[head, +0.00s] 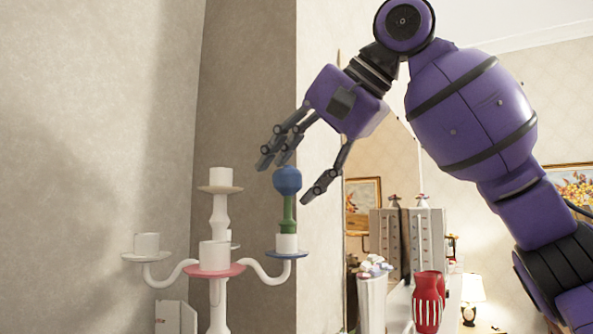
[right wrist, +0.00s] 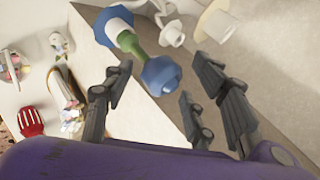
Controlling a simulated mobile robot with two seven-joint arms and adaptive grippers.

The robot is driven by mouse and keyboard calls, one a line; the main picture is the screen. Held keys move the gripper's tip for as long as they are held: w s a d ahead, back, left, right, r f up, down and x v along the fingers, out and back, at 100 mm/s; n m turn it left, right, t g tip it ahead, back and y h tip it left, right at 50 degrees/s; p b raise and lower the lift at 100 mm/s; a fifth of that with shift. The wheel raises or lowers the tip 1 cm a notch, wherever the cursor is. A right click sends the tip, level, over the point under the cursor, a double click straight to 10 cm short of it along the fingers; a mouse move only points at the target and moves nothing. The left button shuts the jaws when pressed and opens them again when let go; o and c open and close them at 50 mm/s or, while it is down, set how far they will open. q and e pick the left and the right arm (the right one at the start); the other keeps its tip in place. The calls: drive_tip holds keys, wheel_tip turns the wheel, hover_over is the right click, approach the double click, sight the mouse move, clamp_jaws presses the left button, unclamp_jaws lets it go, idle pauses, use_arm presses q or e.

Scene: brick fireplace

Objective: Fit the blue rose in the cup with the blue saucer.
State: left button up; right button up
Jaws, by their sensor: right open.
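The blue rose (head: 288,180) has a round blue head on a green stem (head: 289,215). It stands upright, its stem's lower end in the white cup (head: 287,243) on the blue saucer (head: 287,255), at the right arm of a white candelabrum. The cup hides the stem's bottom. In the right wrist view the rose (right wrist: 160,75) shows with the blue saucer (right wrist: 108,18) beyond it. My right gripper (head: 287,179) is open, its fingers spread to either side of the rose's head, with no clear contact. My left gripper is not in view.
The candelabrum also bears a pink saucer (head: 215,270), a tan saucer (head: 220,189) and a pale saucer (head: 147,257) with white cups. A red striped vase (head: 428,303) and a white vase of flowers (head: 371,300) stand at right. A wall corner rises close behind.

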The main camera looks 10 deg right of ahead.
drive_tip(key=v, duration=1.2)
drive_tip(key=shift+w, duration=0.1)
idle(0.4)
